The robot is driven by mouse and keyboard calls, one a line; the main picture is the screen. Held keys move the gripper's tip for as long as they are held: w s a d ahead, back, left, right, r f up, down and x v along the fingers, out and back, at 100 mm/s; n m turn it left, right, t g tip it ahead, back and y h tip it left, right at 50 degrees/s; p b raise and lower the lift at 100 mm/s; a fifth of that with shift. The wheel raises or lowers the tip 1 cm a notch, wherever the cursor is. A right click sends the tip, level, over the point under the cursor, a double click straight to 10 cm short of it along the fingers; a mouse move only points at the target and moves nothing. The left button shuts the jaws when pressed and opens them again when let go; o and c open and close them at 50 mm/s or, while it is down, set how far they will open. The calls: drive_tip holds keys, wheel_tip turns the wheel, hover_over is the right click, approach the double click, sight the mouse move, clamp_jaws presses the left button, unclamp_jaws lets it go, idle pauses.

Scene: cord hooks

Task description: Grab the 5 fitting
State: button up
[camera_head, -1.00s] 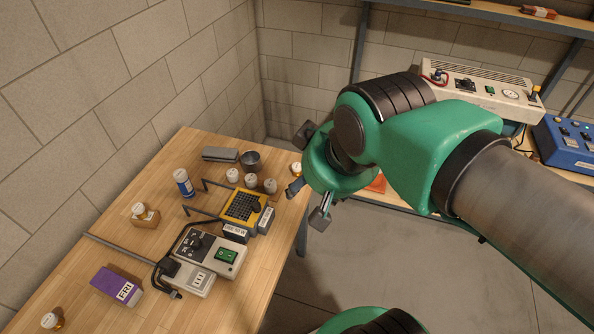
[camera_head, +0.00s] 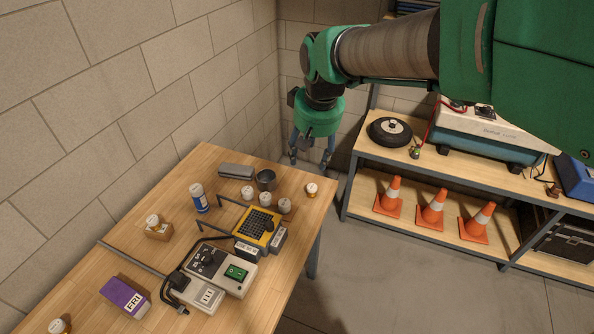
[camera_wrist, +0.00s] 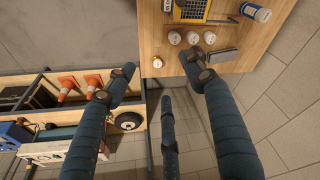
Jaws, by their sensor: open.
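Several small white-capped fittings stand on the wooden table; their numbers are too small to read, so I cannot tell which is the 5. One fitting (camera_head: 312,189) stands alone near the table's back right edge; it also appears in the wrist view (camera_wrist: 157,63). Three more stand in a row: left (camera_head: 247,192), middle (camera_head: 266,199) and right (camera_head: 285,206). Another fitting (camera_head: 153,221) sits on a small wooden block, and one (camera_head: 60,325) is at the near left corner. My gripper (camera_head: 311,160) is open and empty, above and beyond the table's back right end, apart from every fitting.
Hooked rods reach across the table. A shelf (camera_head: 390,162) with orange cones (camera_head: 432,210) is at right, with clear floor between.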

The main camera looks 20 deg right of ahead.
drive_tip(key=w+d+f+g, duration=0.2)
drive_tip(key=w+d+f, duration=0.4)
drive_tip(key=w+f, duration=0.5)
drive_tip(key=g, duration=0.1)
hover_over(312, 187)
wheel_tip(312, 187, down, 12)
drive_tip(key=f, duration=0.1)
drive_tip(key=shift+w+d, duration=0.1)
drive_tip(key=shift+w, duration=0.05)
drive_tip(key=shift+f+b, duration=0.75)
drive_tip(key=shift+f, duration=3.5)
drive_tip(key=shift+f+b, duration=0.6)
drive_tip(key=shift+f, duration=2)
